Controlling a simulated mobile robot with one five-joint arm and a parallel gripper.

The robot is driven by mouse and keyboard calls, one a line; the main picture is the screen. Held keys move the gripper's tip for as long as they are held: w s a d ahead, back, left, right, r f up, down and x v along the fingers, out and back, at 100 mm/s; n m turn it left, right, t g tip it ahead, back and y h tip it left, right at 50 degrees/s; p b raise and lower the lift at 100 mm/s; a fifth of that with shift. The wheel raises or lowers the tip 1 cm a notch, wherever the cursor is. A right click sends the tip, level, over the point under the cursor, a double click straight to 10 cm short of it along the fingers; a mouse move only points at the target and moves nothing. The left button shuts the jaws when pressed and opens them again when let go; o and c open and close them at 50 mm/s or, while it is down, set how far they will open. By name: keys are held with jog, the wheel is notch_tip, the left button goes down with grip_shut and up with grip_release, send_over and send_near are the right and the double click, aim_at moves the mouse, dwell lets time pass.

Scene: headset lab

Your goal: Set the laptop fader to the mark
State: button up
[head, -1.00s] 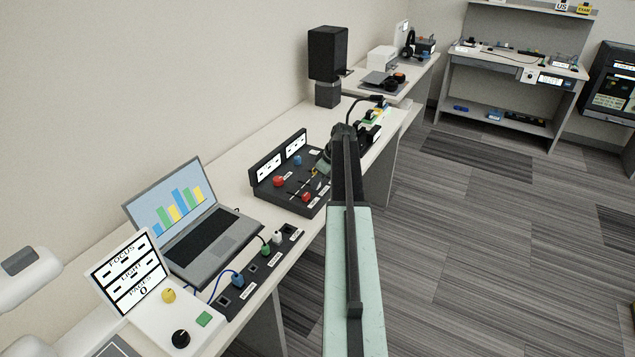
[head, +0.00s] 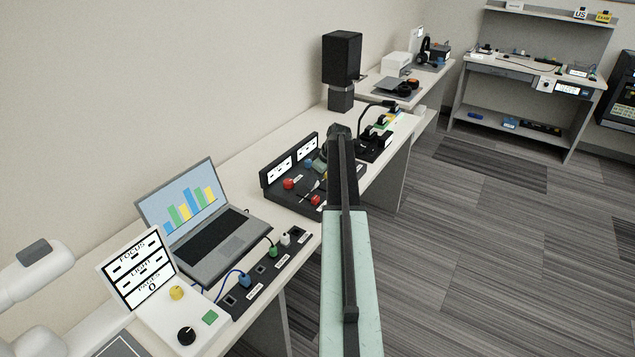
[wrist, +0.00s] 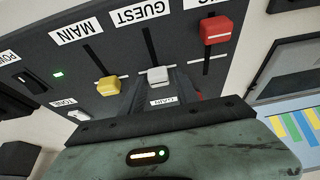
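A black console (head: 288,197) with two small screens stands on the long desk, beyond the laptop (head: 190,215). In the wrist view its panel (wrist: 70,65) shows close up, with a yellow fader cap (wrist: 108,86), a white one (wrist: 158,76) and a red one (wrist: 216,30) in dark slots with white mark lines. Labels read MAIN and GUEST; the label by the red cap is cut off, and I read no laptop label. My gripper (wrist: 165,88) is right at the white cap, its dark fingers blending into the panel. Contact and finger gap are unclear. In the head view my arm hides part of the console.
A socket strip (head: 262,270) with plugs and a white control box (head: 165,300) with a screen lie on the near desk. A black speaker (head: 342,58) stands at the back. Open carpet (head: 470,260) lies to the right.

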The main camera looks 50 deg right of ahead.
aim_at(323, 190)
jog(key=shift+o, duration=0.3)
jog(key=shift+s+d, duration=0.1)
jog(key=shift+s, duration=0.05)
jog(key=p+v, duration=0.7)
jog(key=shift+r, duration=0.4)
jog(key=shift+s, duration=0.15)
